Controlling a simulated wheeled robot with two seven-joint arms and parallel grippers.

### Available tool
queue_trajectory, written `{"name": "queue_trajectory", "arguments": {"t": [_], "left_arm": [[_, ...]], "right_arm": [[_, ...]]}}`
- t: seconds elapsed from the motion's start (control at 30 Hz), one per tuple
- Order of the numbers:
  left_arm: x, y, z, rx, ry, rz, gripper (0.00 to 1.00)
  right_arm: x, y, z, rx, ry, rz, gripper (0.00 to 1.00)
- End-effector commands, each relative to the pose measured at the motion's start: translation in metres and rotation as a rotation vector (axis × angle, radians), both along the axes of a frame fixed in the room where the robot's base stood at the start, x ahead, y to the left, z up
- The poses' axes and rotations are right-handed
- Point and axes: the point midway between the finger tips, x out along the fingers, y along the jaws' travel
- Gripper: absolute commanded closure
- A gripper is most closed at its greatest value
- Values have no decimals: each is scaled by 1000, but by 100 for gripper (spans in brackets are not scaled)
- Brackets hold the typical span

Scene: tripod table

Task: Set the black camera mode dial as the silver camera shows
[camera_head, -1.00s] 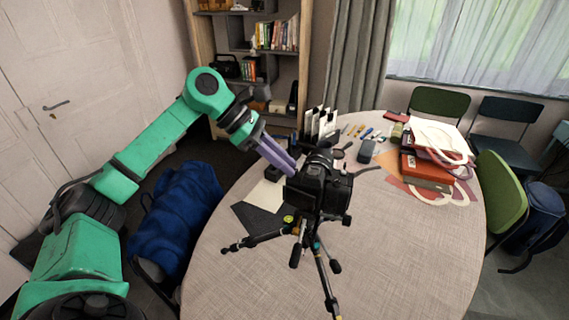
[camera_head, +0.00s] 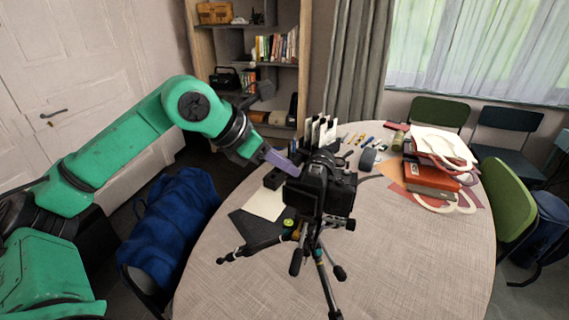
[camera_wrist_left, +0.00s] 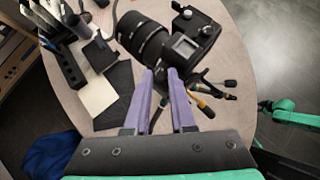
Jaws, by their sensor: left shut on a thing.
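The black camera (camera_head: 318,186) stands on a tripod (camera_head: 318,250) at the table's near middle. In the left wrist view, its lens (camera_wrist_left: 140,35) points up-left. My left gripper (camera_head: 294,172) reaches down from the left to the camera's left shoulder. In the left wrist view, its two purple fingers (camera_wrist_left: 161,72) end at that top corner, with a narrow gap between them. It is shut on the mode dial there, which the fingertips mostly hide. I cannot make out a silver camera. My right gripper is not in view.
The round table (camera_head: 400,270) is bare at the front right. A dark holder with white cards (camera_head: 318,130) stands behind the camera. Red boxes and a white bag (camera_head: 440,145) lie at the back right. A blue bag (camera_head: 172,222) sits beside the table at left.

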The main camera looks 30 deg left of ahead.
Motion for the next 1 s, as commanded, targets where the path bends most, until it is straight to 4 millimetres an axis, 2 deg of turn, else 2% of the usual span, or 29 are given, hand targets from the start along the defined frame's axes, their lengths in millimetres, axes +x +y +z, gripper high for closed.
{"name": "queue_trajectory", "arguments": {"t": [0.5, 0.53, 0.6, 1.0], "left_arm": [[0, 0, 3, -1, -7, 28, 100], [0, 0, 3, -2, -7, 28, 70], [0, 0, 2, -1, -6, 28, 47], [-1, -1, 0, -1, 1, 23, 47]], "right_arm": [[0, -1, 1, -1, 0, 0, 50], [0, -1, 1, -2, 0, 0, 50], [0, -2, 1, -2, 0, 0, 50], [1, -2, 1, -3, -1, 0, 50]]}}
